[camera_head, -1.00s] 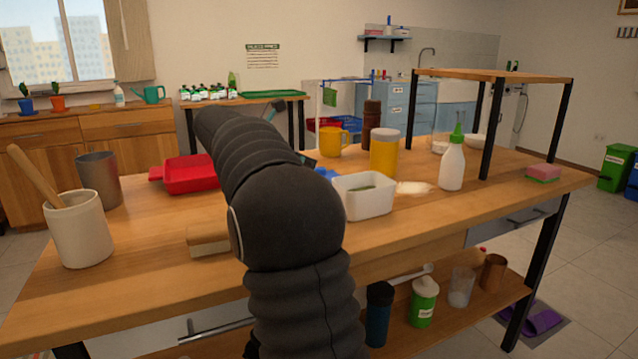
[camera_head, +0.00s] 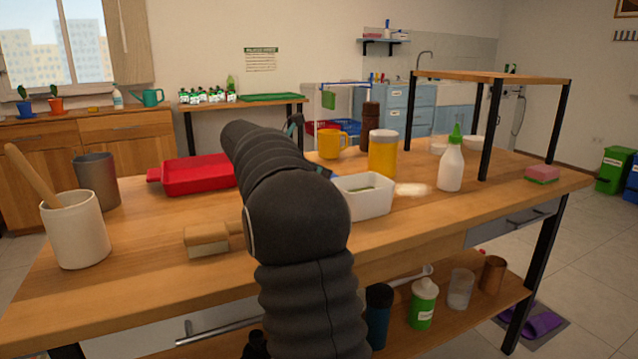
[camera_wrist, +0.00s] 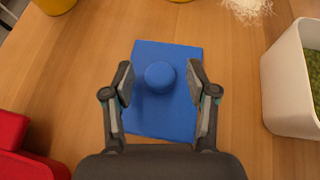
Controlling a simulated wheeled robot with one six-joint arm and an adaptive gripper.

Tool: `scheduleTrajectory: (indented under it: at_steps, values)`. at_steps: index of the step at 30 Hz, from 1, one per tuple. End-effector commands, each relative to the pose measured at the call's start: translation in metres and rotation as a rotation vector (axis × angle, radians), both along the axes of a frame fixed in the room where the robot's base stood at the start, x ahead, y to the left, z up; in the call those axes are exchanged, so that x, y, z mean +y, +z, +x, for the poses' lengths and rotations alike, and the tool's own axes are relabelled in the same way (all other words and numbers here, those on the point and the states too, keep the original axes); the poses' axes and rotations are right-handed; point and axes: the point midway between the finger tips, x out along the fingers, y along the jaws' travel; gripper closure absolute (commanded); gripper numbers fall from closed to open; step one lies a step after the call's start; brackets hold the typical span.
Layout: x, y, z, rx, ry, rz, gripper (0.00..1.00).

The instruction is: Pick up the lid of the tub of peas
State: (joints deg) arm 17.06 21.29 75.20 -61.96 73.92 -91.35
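The blue lid (camera_wrist: 150,108) lies flat on the table in the wrist view, a rectangular plate with a round knob in its middle. My gripper (camera_wrist: 160,80) is open above it, with one finger on each side of the knob and gaps between. The tub of peas (camera_head: 362,203) is a white, open container with green peas inside. It also shows at the right edge of the wrist view (camera_wrist: 288,85). In the head view my arm hides the lid and most of my gripper.
A red tray (camera_head: 195,180) lies left of my arm, with a brush (camera_head: 206,240) nearer the front. White shreds (camera_wrist: 246,10) lie behind the lid.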

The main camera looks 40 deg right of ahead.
Motion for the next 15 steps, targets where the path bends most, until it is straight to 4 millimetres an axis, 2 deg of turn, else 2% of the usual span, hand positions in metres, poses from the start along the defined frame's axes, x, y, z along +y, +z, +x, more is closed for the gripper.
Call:
scheduleTrajectory:
  at_steps: [1, 6, 15]
  values:
    - [0.0, 0.0001, 0.0, 0.0, 0.0, 0.0, 0.61]
    - [0.0001, 0.0002, -0.0001, 0.0, 0.0, 0.0, 1.0]
    - [0.0002, 0.0025, -0.0001, -0.001, 0.0, 0.0, 1.0]
